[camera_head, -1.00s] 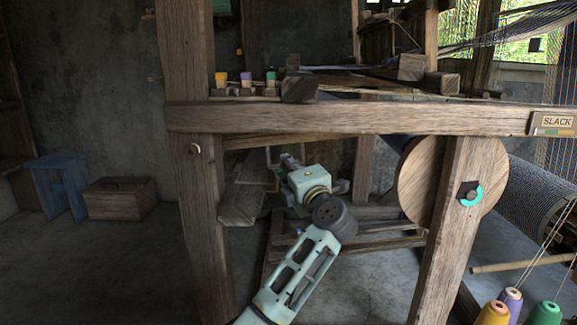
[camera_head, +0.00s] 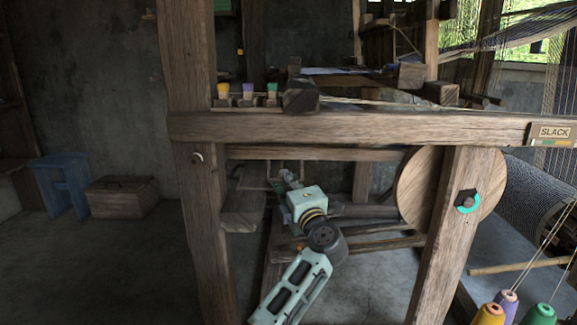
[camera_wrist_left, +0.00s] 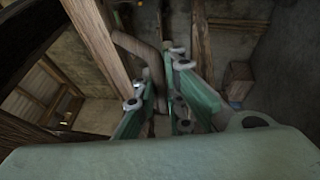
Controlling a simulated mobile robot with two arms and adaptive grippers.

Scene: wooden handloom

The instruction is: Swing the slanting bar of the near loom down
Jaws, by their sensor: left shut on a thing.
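The near loom's wooden bar (camera_head: 335,154) lies almost level below the front beam in the head view. Thin grey rods hang by its left part. My left gripper (camera_head: 288,178) is under the bar, inside the loom frame, its arm reaching up from below. In the left wrist view its green fingers (camera_wrist_left: 163,85) are closed around a curved brownish piece (camera_wrist_left: 138,50), which seems to be part of the bar. The exact contact is small and partly hidden behind the fingers. My right gripper is not in view.
The front beam (camera_head: 360,128) runs above my arm, between the left post (camera_head: 205,220) and right post (camera_head: 450,230). A wooden disc (camera_head: 415,195) is on the right. A sign reads SLACK (camera_head: 553,133). Thread cones (camera_head: 540,314) stand at lower right. Floor at left is open.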

